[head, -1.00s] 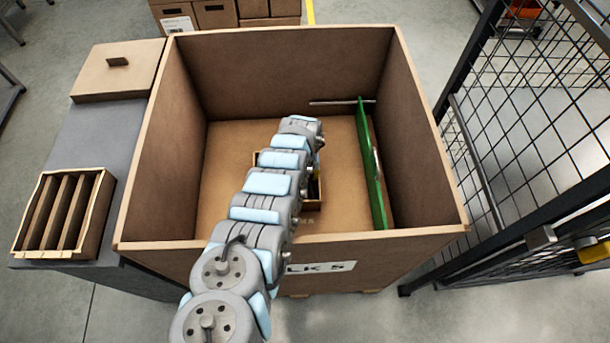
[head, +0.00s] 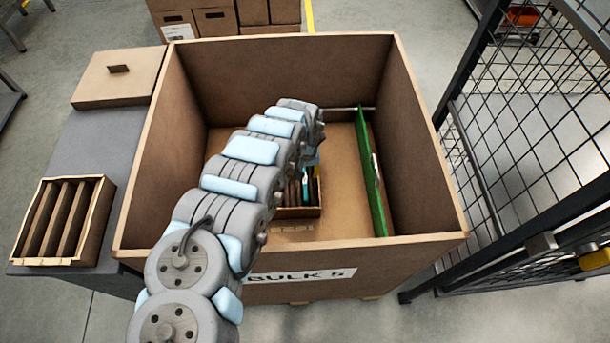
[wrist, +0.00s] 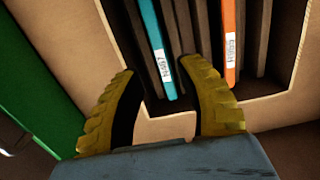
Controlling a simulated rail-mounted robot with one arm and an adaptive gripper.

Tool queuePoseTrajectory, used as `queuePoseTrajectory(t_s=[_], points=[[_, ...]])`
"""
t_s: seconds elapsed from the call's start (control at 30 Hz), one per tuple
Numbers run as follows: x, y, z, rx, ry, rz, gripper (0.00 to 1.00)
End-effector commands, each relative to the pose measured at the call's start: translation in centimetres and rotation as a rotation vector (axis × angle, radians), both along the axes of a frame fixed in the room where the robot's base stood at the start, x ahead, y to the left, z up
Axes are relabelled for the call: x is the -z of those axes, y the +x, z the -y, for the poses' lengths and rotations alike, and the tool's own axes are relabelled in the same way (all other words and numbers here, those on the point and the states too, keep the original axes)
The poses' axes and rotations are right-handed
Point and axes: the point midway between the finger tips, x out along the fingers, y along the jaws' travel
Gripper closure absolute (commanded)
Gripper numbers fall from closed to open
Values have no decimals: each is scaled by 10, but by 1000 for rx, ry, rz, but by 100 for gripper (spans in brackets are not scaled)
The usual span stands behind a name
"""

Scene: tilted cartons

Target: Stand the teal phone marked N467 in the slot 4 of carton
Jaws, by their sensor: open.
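The teal phone marked N467 (wrist: 153,45) stands on edge in a divided box inside the large bin, its white label facing the wrist camera. A sliver of teal (head: 306,186) shows in that box in the head view. My gripper (wrist: 157,67) is open and empty, its yellow fingers on either side of the phone's near end in the picture. I cannot tell whether they touch it. A slotted carton (head: 100,208) with several empty-looking slots sits on the grey bench at left.
An orange phone (wrist: 229,40) stands in the same divided box (head: 296,212), right of the teal one. The tall walls of the bin (head: 425,170) surround it. A green panel (head: 372,175) leans by the right wall. A lidded carton (head: 118,76) sits at the bench's far end.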

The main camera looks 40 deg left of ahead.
Motion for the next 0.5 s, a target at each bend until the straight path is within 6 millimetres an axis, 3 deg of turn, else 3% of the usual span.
queuePoseTrajectory(t_s=[0.5], points=[[-43,0,-1,-1,1,0,63]])
